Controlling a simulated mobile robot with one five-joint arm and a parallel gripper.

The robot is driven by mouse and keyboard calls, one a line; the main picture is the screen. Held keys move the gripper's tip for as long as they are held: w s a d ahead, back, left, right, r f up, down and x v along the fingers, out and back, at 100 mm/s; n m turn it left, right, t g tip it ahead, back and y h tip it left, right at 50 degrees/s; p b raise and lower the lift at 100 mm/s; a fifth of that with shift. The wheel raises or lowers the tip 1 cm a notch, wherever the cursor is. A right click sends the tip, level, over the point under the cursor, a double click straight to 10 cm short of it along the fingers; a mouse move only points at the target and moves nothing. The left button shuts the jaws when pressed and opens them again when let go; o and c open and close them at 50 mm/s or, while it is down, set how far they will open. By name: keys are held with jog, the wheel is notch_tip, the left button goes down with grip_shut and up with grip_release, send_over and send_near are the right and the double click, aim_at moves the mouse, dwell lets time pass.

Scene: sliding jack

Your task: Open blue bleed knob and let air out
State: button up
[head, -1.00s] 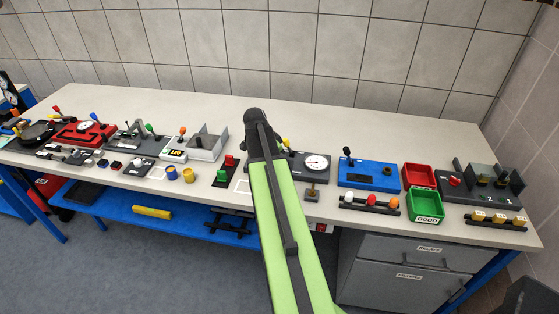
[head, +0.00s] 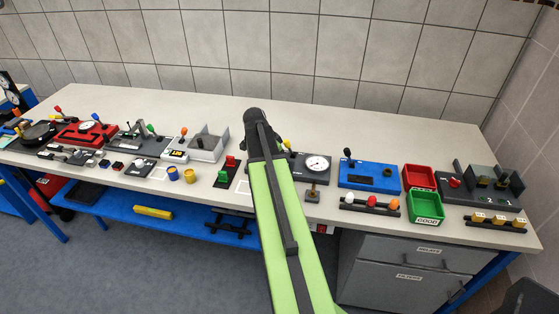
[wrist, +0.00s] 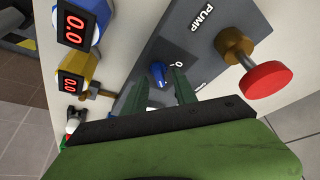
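The blue knob (wrist: 157,75) sits on a dark grey panel (wrist: 178,47) marked PUMP in the wrist view, with a 0 and a 1 printed beside it. My gripper (wrist: 160,78) is open. Its two green fingers reach toward the panel, one on each side of the knob; I cannot tell whether either touches it. In the head view my green arm covers the middle of the bench and hides the gripper and the blue knob.
A red-capped brass plunger (wrist: 266,79) stands close to the right of my fingers. Two displays (wrist: 76,25) reading 0.0 are at the left, on blue and yellow bodies. In the head view a dial gauge (head: 317,163) and a blue box (head: 370,174) lie right of my arm.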

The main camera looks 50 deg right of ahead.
jog(key=p+v, duration=1.4)
jog(key=v, duration=0.2)
jog(key=shift+a+r, duration=0.2)
jog(key=shift+r, duration=0.05)
jog(key=w+a+f+n+t+b, duration=0.1)
jog(key=w+a+f+n+b, duration=0.2)
jog(key=a, duration=0.7)
jog(key=w+a+f+n+b, duration=0.1)
jog(key=w+a+f+b, duration=0.4)
jog(key=a, duration=0.5)
jog(key=s+a+f+n+y+b, duration=0.1)
jog(key=s+a+f+n+y, duration=0.1)
jog(key=a+n, duration=0.6)
jog(key=s+a+f+n+y+b, duration=0.2)
jog(key=s+a+n, duration=0.3)
jog(key=a+n, duration=0.3)
jog(key=a+f, duration=0.1)
jog(key=a, duration=0.2)
jog(key=shift+n, duration=0.4)
